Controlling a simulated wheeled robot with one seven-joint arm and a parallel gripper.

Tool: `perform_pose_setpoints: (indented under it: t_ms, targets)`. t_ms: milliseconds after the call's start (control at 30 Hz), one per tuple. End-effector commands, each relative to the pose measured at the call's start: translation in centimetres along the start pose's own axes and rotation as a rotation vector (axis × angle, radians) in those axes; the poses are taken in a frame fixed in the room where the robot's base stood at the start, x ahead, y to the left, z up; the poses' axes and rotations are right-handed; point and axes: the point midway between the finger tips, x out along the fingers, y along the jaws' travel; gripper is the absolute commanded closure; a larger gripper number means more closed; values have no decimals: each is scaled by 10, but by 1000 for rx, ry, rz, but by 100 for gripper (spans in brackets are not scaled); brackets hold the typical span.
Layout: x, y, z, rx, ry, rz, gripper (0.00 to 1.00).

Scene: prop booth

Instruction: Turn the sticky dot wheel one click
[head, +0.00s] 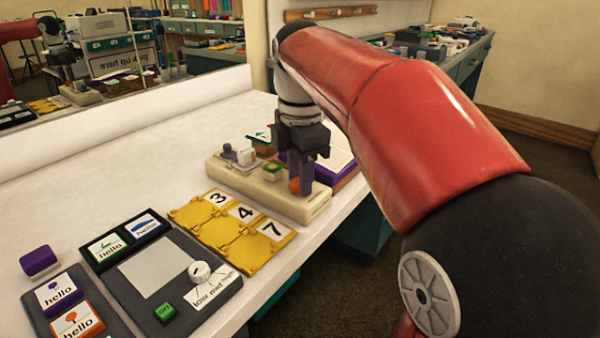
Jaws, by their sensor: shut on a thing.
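A long cream base (258,187) lies on the white table, near its right edge. It carries a grey lever, a white block and a green-topped piece. My gripper (301,172) points down over the right end of this base. It is shut on a purple and orange part there, which looks like the sticky dot wheel (295,186). The fingers and the dark gripper body hide most of this part, so its angle cannot be told. Its orange side faces the camera, just above the base.
A yellow tile rack (232,235) with 3, 4 and 7 lies in front of the base. A grey panel (190,252) with a white dial is nearer. A purple block (39,260) is at the left. A purple-edged tray (338,172) sits behind my gripper. The table's left middle is clear.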

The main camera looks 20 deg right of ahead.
Motion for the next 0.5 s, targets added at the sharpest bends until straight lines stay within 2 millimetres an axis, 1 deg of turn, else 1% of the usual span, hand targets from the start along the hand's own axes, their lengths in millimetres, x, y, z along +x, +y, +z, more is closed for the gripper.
perform_pose_setpoints:
  t_ms: [400, 433, 500]
  targets:
    - [-1, 0, -1, -7, 1, 3, 92]
    - [-1, 0, -1, -7, 1, 3, 67]
    - [-1, 0, -1, -7, 1, 2, 58]
